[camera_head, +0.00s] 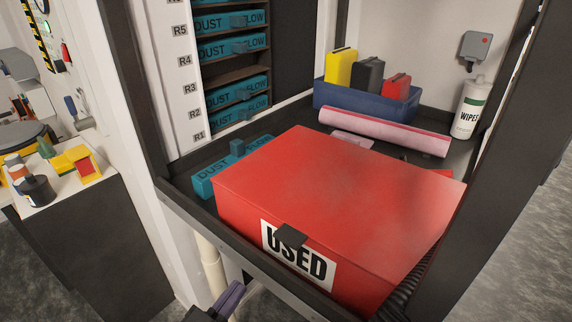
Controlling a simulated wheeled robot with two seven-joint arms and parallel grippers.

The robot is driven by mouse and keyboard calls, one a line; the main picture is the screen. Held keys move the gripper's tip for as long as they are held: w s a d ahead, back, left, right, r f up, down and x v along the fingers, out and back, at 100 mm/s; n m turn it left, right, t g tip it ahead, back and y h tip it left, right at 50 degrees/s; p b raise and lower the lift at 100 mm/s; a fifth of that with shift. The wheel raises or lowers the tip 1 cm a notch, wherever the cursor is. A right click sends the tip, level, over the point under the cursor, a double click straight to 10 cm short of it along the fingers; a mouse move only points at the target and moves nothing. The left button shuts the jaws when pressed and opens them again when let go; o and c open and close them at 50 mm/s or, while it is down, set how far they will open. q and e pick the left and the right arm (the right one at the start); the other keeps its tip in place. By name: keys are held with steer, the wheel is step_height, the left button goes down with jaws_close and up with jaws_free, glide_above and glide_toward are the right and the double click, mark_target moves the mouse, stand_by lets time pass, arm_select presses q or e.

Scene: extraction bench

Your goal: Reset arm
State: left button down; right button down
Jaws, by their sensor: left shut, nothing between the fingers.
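My left gripper (228,299) shows at the bottom edge, left of centre, with dark and purple parts. It is shut and empty. It is below the bench's front edge, in front of a pale pipe, and apart from the red box. My right gripper is not in view. The large red box (335,195) with a "USED" label and a dark front latch stands on the bench, lid closed.
A teal "DUST FLOW" cartridge (205,183) lies behind the box's left side; several more fill the rack. Dark posts flank the bench. A side table (50,190) is left.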

arm_select(q)
steer(key=s+a+f+n+g+y+b, duration=0.1)
steer(key=s+a+f+g+y, duration=0.1)
steer(key=f, duration=0.7)
steer(key=s+a+f+n+g+y+b, duration=0.1)
steer(key=a+f+g+y, duration=0.15)
steer(key=f, duration=0.65)
steer(key=s+a+f+g+y+b, duration=0.1)
steer(key=s+a+f+g+y, duration=0.15)
steer(key=f, duration=0.65)
steer(key=s+f+g+y+b, duration=0.1)
steer(key=s+f+g, duration=0.4)
steer(key=s+f, duration=0.3)
steer(key=s+a+f+n+g+y, duration=0.1)
steer(key=s+f+g, duration=0.4)
steer(key=s, duration=1.1)
step_height(320, 180, down, 4)
steer(key=shift+s+r+y+b, duration=0.1)
steer(key=shift+s+y+b, duration=0.25)
steer(key=shift+y, duration=0.35)
